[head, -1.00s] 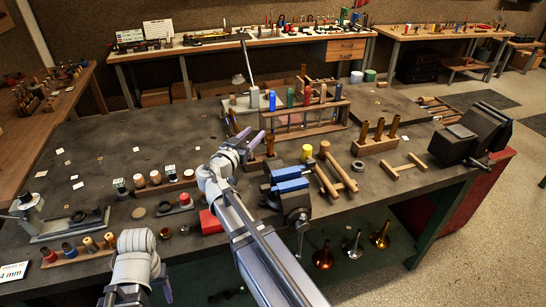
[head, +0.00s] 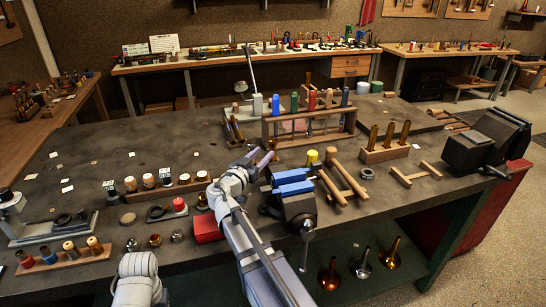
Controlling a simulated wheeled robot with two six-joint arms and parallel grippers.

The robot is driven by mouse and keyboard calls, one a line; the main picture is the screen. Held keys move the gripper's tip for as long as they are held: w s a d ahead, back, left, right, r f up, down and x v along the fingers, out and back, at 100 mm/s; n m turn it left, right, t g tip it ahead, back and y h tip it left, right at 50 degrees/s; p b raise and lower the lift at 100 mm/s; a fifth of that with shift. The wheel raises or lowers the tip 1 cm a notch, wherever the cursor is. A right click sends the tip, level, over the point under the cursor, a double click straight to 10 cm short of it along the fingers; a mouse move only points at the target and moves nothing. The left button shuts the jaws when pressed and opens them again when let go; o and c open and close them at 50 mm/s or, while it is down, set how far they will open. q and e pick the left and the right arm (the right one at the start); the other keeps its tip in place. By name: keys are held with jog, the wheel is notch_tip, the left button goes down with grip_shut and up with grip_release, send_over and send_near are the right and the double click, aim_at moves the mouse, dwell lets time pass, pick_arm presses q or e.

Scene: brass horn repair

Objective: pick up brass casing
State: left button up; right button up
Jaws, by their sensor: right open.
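Several upright brass tubes (head: 388,134), likely the casings, stand in a wooden block (head: 385,154) right of centre on the dark bench. Another brass tube (head: 308,79) shows at the back of the wooden rack; I cannot tell which one the task means. My right gripper (head: 262,157) is open and empty, its purple fingers left of the blue-jawed vise and in front of the rack. It is well apart from the block of tubes. My left arm shows at the bottom left, but its gripper is not visible.
The wooden rack (head: 310,125) with coloured handles stands behind. A dark machine (head: 485,142) is at the right. The bench's back left is mostly clear.

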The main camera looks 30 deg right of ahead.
aim_at(271, 146)
jog(key=shift+x, duration=2.75)
grip_shut()
